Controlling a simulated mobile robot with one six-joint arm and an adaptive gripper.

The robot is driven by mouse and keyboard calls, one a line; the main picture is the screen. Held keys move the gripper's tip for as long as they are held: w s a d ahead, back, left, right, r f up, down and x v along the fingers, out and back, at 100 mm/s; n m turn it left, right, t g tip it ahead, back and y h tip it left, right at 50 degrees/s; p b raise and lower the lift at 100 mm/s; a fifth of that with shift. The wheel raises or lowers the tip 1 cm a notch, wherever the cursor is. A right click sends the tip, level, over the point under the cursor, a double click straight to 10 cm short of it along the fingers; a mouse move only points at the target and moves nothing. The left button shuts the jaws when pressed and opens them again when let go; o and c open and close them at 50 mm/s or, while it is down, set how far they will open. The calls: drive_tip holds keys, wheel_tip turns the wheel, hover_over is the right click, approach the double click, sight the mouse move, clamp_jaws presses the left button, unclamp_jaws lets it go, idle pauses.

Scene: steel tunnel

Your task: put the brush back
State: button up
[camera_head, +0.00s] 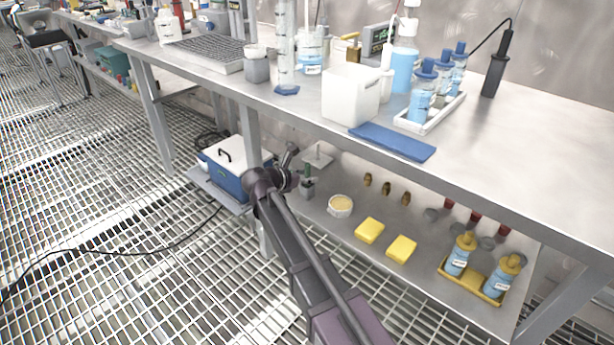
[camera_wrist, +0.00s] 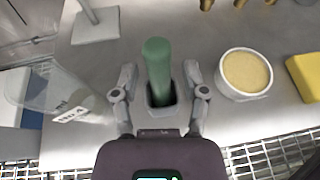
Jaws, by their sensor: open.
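A green rod-like handle (camera_wrist: 157,65), which may be the brush, stands upright in a small grey holder (camera_wrist: 160,97) on the lower shelf. In the head view the holder (camera_head: 307,188) shows with a bit of green at its top. My gripper (camera_wrist: 159,72) is open, with one finger on each side of the green handle. The fingers look apart from the handle, though contact is hard to judge. In the head view my gripper (camera_head: 297,165) is small and partly hidden by my arm. No bristles show.
A white cup with tan contents (camera_head: 341,206) stands right of the holder, then yellow sponges (camera_head: 369,230). A flat plate with a post (camera_wrist: 95,24) and a clear labelled container (camera_wrist: 45,92) lie to the left. The bench top (camera_head: 500,150) overhangs the lower shelf (camera_head: 330,228).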

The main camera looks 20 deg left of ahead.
drive_tip(key=p+v, duration=0.4)
drive_tip(key=v, duration=0.8)
